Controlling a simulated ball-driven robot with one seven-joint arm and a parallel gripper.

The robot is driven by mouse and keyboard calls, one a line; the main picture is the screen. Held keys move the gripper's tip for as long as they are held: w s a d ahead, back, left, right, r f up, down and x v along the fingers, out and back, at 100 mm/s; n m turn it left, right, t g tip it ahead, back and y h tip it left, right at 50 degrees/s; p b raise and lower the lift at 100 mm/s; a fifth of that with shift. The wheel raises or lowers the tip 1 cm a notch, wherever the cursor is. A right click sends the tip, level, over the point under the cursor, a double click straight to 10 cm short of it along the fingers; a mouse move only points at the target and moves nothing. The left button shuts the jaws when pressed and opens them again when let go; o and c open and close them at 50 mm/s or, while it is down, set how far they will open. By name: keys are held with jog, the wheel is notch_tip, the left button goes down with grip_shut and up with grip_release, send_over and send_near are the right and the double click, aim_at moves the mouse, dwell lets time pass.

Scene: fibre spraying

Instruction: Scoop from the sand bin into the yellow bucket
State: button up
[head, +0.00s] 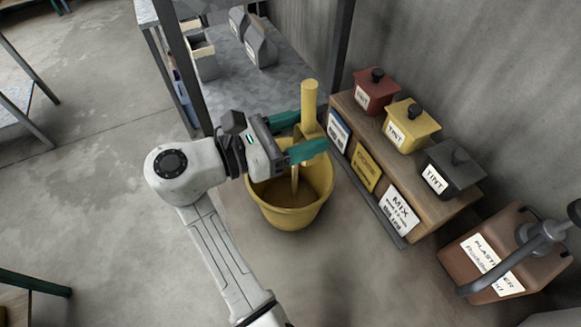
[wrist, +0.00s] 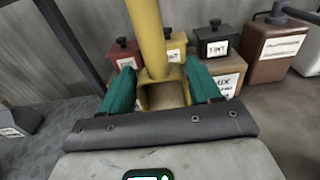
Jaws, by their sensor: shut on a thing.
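My gripper (head: 311,132) has two green fingers shut on a yellow scoop (head: 309,103). The scoop's round handle stands upright above the fingers. In the wrist view the scoop's hollow, squarish body (wrist: 163,93) sits between the fingers, with pale brown inside it. The yellow bucket (head: 290,217) stands on the floor directly below the gripper. A thin pale vertical streak runs from under the scoop into the bucket; I cannot tell whether it is falling sand or a stick. Brownish material shows in the bucket's bottom. I cannot make out a sand bin in either view.
A wooden stand right of the bucket holds red (head: 376,90), yellow (head: 411,125) and dark grey (head: 452,172) tint boxes. A brown plaster container (head: 503,255) stands at the lower right. A metal shelf (head: 250,98) with grey bags is behind.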

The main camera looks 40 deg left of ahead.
jog(key=s+t, duration=0.1)
jog(key=t, duration=0.1)
jog(key=s+a+t+h+b, duration=0.1)
jog(key=t, duration=0.1)
jog(key=shift+s+f, duration=0.1)
jog(key=shift+s, duration=0.1)
jog(key=s+t, duration=0.1)
jog(key=r+t+h, duration=0.1)
jog(key=t, duration=0.1)
jog(key=s+a+t+h+b, duration=0.1)
jog(key=shift+s+r+t, duration=0.25)
jog(key=shift+s+t, duration=0.05)
jog(key=shift+w, duration=0.1)
